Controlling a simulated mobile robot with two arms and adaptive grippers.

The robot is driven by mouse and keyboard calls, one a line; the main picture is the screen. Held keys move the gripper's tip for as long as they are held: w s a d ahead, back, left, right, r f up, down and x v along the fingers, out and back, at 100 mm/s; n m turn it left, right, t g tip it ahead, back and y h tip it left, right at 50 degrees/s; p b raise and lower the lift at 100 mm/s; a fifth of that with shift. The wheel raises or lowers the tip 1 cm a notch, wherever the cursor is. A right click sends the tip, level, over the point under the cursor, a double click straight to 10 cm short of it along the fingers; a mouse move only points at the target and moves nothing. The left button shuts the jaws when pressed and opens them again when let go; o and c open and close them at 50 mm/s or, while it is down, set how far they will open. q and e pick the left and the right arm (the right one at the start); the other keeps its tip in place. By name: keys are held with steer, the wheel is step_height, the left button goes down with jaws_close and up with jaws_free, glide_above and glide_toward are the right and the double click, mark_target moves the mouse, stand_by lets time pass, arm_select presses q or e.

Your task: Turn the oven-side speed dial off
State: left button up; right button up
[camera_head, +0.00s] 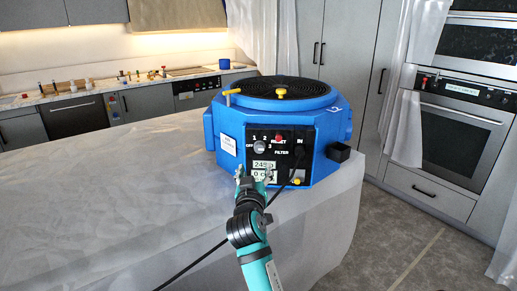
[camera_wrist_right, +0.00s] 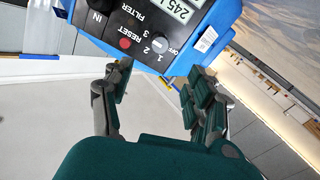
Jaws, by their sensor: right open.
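A blue fan machine (camera_head: 225,127) stands on a sheet-covered counter (camera_head: 130,190), on the side toward the oven. Its black front panel (camera_head: 292,143) has a small light-grey speed dial (camera_head: 259,147) ringed by the marks OFF, 1, 2 and 3. The dial also shows in the right wrist view (camera_wrist_right: 160,45). Its pointer is too small to read surely. My right gripper (camera_head: 254,178) is open and empty, in front of the panel and below the dial, not touching it. In the right wrist view its fingers (camera_wrist_right: 160,80) are spread with the dial beyond them. My left gripper is not in view.
A red reset button (camera_head: 279,138) sits beside the dial, with a display (camera_head: 264,165) below. A black cable (camera_head: 200,260) runs over the sheet near my right arm. Wall ovens (camera_head: 460,140) stand at the right. The counter left of the machine is clear.

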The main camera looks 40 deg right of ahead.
mark_target(259, 149)
steer(key=p+x, duration=0.2)
steer(key=x, duration=1)
steer(key=shift+w+d+f, duration=0.15)
steer(key=shift+d, duration=0.25)
steer(key=c, duration=1.1)
steer(key=shift+c, duration=0.2)
